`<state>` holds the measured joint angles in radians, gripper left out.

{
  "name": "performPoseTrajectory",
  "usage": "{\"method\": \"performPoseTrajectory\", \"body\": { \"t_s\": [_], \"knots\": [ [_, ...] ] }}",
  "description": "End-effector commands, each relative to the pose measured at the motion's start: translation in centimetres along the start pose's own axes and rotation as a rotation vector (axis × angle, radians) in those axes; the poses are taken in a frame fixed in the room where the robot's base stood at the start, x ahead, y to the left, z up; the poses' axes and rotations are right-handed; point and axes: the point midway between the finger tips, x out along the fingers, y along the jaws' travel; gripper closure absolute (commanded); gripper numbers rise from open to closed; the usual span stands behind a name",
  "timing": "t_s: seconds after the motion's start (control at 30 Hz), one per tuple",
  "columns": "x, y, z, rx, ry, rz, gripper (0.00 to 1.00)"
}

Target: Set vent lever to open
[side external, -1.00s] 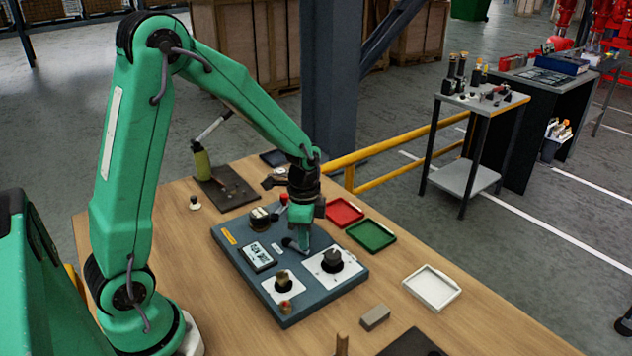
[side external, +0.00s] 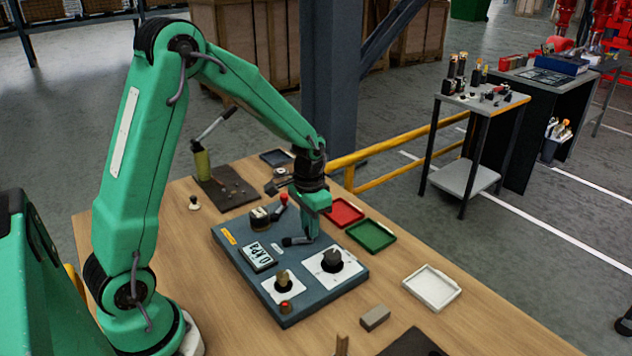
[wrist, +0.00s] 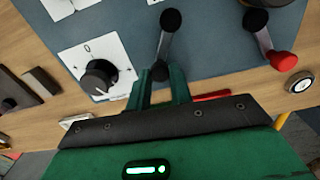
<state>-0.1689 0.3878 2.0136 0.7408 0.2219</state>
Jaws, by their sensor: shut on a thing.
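A black-tipped lever (side external: 297,241) with a grey arm lies on the blue-grey panel (side external: 300,303). In the wrist view the lever (wrist: 166,45) runs from its round black pivot to its dark tip between my fingers. My gripper (wrist: 161,88) is shut on that tip; it also shows over the panel in the side view (side external: 310,232). A second lever (wrist: 264,40) with a red knob stands to the right in the wrist view, clear of my fingers. I can read no label saying which lever is the vent lever.
The panel carries a display (side external: 257,256) reading 0 kPa, a large black dial (side external: 331,260) and a small knob (side external: 283,278). Red (side external: 344,212), green (side external: 371,235) and white (side external: 432,288) trays lie beyond it. A grey block (side external: 375,318) lies nearby.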

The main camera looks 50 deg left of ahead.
Motion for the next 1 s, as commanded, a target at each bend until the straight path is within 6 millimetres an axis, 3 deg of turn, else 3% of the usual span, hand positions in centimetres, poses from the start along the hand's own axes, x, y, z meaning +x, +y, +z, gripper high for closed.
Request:
{"method": "performPoseTrajectory", "body": {
  "t_s": [0.3,0.8,0.83,0.93,1.0],
  "knots": [
    [-0.09,-0.85,-0.34,-0.148,0.003,0.000,1.00],
    [-0.11,-0.98,-0.36,-0.173,0.002,0.000,1.00],
    [-0.11,-0.98,-0.36,-0.172,0.002,0.000,0.75],
    [-0.10,-0.97,-0.36,-0.172,0.002,0.000,0.57],
    [-0.08,-0.95,-0.35,-0.172,0.002,0.000,0.57]
  ]
}}
